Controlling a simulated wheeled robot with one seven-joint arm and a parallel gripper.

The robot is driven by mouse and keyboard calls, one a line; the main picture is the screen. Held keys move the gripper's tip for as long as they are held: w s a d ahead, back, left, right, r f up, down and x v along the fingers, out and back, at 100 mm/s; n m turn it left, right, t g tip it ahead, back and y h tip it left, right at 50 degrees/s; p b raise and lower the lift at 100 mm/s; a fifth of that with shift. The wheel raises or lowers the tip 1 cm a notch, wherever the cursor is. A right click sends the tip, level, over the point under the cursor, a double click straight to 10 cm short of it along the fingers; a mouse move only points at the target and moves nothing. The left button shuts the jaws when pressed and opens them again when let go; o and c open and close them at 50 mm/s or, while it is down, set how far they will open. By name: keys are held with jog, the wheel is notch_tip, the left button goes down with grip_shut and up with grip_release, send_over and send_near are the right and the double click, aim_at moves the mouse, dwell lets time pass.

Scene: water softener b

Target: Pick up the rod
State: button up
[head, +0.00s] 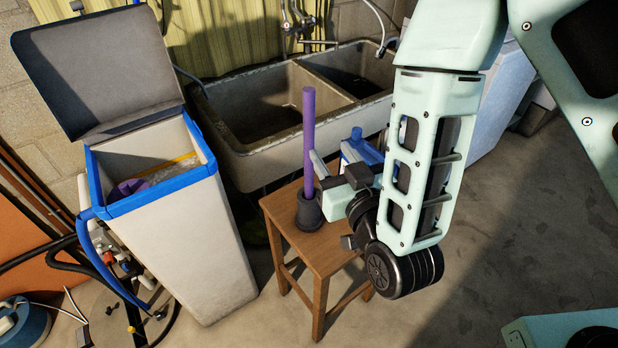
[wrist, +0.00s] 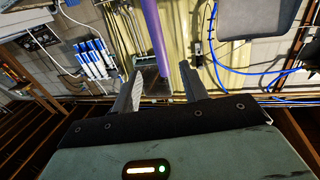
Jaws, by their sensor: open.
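The purple rod (head: 309,135) stands nearly upright in a dark round holder (head: 309,212) on a wooden stool (head: 322,240). In the wrist view the rod (wrist: 152,30) comes down from the top edge to the gap between the fingers. My gripper (head: 318,174) is open beside the rod, on its right in the head view, at a height just above the holder. In the wrist view the two grey fingers of my gripper (wrist: 162,82) stand apart, with the rod's line between them. I cannot tell how deep the rod sits between the fingers or whether either touches it.
A blue and white container (head: 362,147) stands behind my gripper, partly hidden. A tall white bin (head: 185,240) with a blue rim and raised grey lid (head: 98,70) stands left. A double stone sink (head: 270,150) is behind the stool. Open floor lies to the right.

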aim_at(312, 121)
jog(key=p+x, duration=0.1)
jog(key=x, duration=0.5)
jog(key=shift+w+r, duration=0.15)
jog(key=shift+w, duration=0.1)
jog(key=p+x, duration=0.3)
jog(key=x, duration=0.2)
jog(key=shift+w+a+f, duration=0.2)
jog(key=shift+w+f, duration=0.05)
jog(key=shift+w, duration=0.25)
grip_shut()
